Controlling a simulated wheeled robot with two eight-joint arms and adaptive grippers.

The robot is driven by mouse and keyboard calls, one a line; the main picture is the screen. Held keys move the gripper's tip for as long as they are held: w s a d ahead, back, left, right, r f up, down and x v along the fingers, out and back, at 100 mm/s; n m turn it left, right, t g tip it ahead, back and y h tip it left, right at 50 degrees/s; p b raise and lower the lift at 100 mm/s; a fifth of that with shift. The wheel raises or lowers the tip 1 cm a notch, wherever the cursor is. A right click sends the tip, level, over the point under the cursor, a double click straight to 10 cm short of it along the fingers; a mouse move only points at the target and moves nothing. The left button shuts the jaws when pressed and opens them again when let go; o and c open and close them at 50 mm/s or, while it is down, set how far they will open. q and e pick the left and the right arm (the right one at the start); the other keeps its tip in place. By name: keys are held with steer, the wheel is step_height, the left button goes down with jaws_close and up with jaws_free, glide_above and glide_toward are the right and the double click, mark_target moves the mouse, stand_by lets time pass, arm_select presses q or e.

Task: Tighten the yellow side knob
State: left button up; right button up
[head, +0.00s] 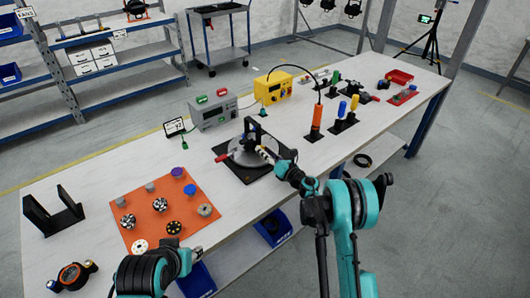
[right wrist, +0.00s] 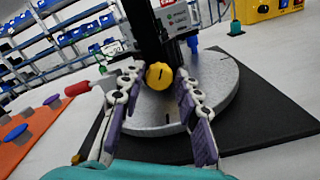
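The yellow side knob (right wrist: 160,76) has a dark line on its face. In the head view this round fixture (head: 247,152) stands on a black mat, and the knob is largely hidden by my gripper. My right gripper (head: 266,152) is at the fixture's right side. In the right wrist view its two fingers (right wrist: 158,98) are apart, one on each side of the knob, with gaps visible. My left arm's end (head: 182,264) is low in the head view; its fingers are unclear.
An orange mat (head: 150,226) with several knobs and discs lies left of the fixture. A grey power supply (head: 214,112) and a yellow one (head: 272,87) stand behind. An orange tool (head: 316,122) stands upright at right. A black bracket (head: 54,212) is far left.

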steer(key=shift+o, duration=0.5)
steer(key=v, duration=1.2)
